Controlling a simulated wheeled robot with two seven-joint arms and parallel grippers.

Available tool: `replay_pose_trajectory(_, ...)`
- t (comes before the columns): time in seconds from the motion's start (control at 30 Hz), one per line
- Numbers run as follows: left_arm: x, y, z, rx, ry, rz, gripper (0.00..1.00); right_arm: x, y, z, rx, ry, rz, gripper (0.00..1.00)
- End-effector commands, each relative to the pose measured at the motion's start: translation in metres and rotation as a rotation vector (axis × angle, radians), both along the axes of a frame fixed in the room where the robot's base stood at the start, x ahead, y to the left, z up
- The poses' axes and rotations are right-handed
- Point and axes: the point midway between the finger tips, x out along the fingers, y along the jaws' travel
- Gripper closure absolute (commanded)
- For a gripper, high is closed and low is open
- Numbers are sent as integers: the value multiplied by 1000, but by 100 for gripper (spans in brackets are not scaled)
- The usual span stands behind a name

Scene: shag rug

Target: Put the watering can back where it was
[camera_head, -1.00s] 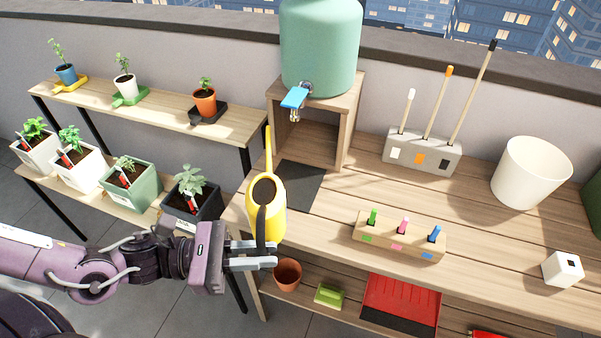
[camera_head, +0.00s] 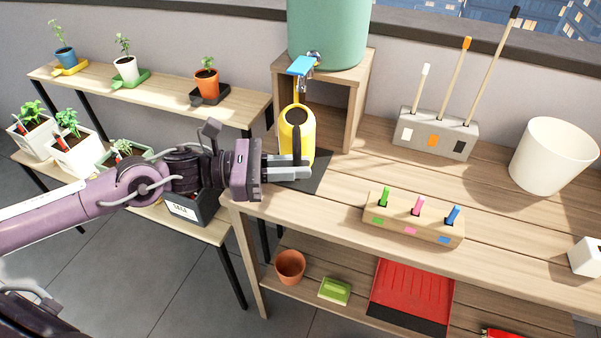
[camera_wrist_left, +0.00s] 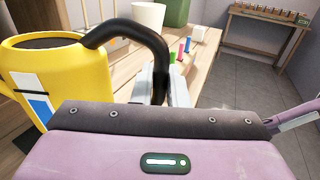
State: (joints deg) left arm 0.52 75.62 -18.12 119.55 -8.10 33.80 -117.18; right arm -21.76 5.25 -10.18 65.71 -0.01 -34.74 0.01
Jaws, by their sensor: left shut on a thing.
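The yellow watering can (camera_head: 303,140) with a black handle is upright over the dark mat (camera_head: 315,180) on the bench, in front of the wooden stand. Whether its base touches the mat I cannot tell. My left gripper (camera_head: 300,168) comes in from the left and is shut on the can's black handle. In the left wrist view the can (camera_wrist_left: 45,75) is at the left, and its handle (camera_wrist_left: 135,32) curves down between my fingers. The spout is mostly hidden behind the can. My right gripper is not in view.
A green water tank (camera_head: 328,30) with a blue tap (camera_head: 301,66) stands on the wooden stand (camera_head: 350,110) just behind the can. A block with colored pegs (camera_head: 412,222) lies to the right. A potted-plant shelf (camera_head: 150,98) is at the left.

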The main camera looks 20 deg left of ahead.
Motion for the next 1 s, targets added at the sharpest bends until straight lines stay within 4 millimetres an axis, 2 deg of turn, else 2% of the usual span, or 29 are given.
replay_pose_trajectory(0.03,7,-2,6,-8,-20,-1,100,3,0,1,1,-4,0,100)
replay_pose_trajectory(0.2,25,-1,6,-6,-17,1,100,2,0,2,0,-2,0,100)
replay_pose_trajectory(0.33,31,-2,5,-5,-14,-2,100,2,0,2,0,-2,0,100)
replay_pose_trajectory(0.47,32,-3,1,-4,-10,-3,100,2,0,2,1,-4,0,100)
replay_pose_trajectory(0.73,32,-2,-28,-4,-10,-3,100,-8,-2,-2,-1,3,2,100)
replay_pose_trajectory(1.0,32,-2,-31,-3,-13,-4,100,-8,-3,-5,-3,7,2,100)
